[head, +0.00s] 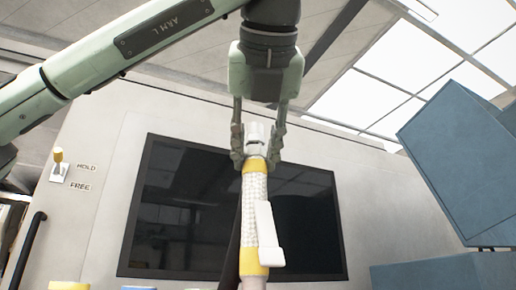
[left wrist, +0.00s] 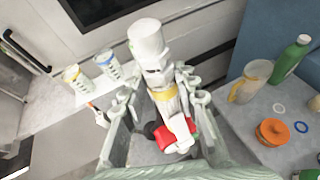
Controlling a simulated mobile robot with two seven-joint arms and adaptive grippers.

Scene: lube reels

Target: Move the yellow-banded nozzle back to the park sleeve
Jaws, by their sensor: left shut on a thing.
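The yellow-banded nozzle (head: 255,195) is white with two yellow bands and a white lever on its side. It hangs roughly upright below my left gripper (head: 257,155), which is shut on its upper end. In the left wrist view the nozzle (left wrist: 149,42) shows between the fingers of my left gripper (left wrist: 165,108), with a yellow band near them. A yellow-banded sleeve (left wrist: 72,74) and a blue-banded sleeve (left wrist: 107,62) stand side by side at left, apart from the nozzle. Only their tops show at the bottom of the head view. My right gripper is not in view.
A dark screen panel (head: 180,205) is behind the nozzle. A yellow-knobbed HOLD/FREE switch (head: 58,160) is at left. A blue cabinet (head: 460,150) is at right. A shelf holds a green bottle (left wrist: 291,58), a clear jug (left wrist: 250,82) and an orange-lidded jar (left wrist: 272,132).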

